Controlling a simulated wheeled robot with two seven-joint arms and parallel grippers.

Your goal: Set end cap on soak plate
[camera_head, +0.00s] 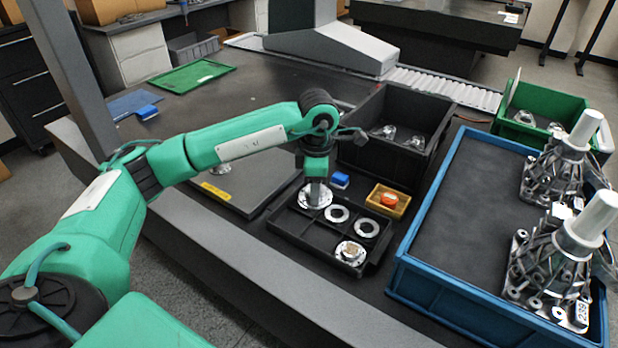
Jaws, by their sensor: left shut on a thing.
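My left gripper (316,188) points straight down over the far left compartment of the black divided tray (290,232). It is shut on the end cap (314,200), a round silver flanged part, whose top is partly hidden by the fingers. The cap appears to be in or just above its compartment; I cannot tell whether it touches the floor. The flat grey plate with a yellow label (240,197), which looks like the soak plate, lies left of the tray, partly hidden behind my left arm. My right gripper is not in view.
The tray also holds two silver rings (338,214) and a round metal part (350,252). Around it are a blue block (340,179), a yellow bin (402,208) with an orange item, a black bin (350,152) and a blue crate (440,290) with metal housings.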

